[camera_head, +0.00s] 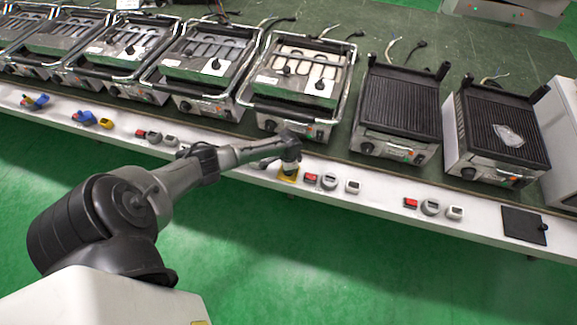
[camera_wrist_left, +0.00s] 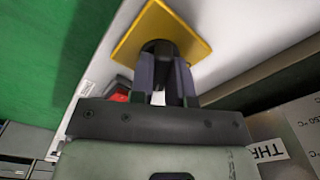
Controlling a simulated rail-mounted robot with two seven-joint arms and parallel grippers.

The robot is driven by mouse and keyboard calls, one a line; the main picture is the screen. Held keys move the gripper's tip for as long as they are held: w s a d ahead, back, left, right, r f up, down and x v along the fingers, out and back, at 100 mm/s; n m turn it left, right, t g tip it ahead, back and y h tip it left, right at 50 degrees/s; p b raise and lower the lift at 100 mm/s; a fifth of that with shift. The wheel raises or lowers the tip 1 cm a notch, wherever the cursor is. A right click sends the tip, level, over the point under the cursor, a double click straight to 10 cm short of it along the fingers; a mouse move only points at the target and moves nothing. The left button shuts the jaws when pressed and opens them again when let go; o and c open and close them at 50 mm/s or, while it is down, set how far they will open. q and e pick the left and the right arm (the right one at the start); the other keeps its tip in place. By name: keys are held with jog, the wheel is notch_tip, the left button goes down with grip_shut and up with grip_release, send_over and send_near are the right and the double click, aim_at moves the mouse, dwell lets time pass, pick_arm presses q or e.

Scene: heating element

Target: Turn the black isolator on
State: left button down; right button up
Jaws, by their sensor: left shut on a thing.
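The black isolator is a dark knob (camera_wrist_left: 160,50) on a square yellow plate (camera_wrist_left: 193,25), seen in the left wrist view. The yellow plate also shows in the head view (camera_head: 287,178) on the white front ledge, mostly below my gripper; the knob is hidden there. My left gripper (camera_head: 288,166) reaches down over it. In the left wrist view the two fingers of the gripper (camera_wrist_left: 163,68) stand on either side of the knob, shut on it. I cannot tell the knob's exact switch position. My right gripper is not in view.
The white ledge (camera_head: 385,190) carries red switches (camera_head: 310,178) and grey sockets (camera_head: 329,181) right of the plate. Several contact grills (camera_head: 300,85) stand on the green bench behind. A black square plate (camera_head: 523,226) lies at the right end. The green floor in front is clear.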

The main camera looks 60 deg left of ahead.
pick_arm(q)
jog(key=m, duration=0.3)
jog(key=shift+m, duration=1.6)
jog(key=c, duration=1.1)
grip_release()
jog(key=shift+r+p, duration=2)
jog(key=shift+r, duration=4)
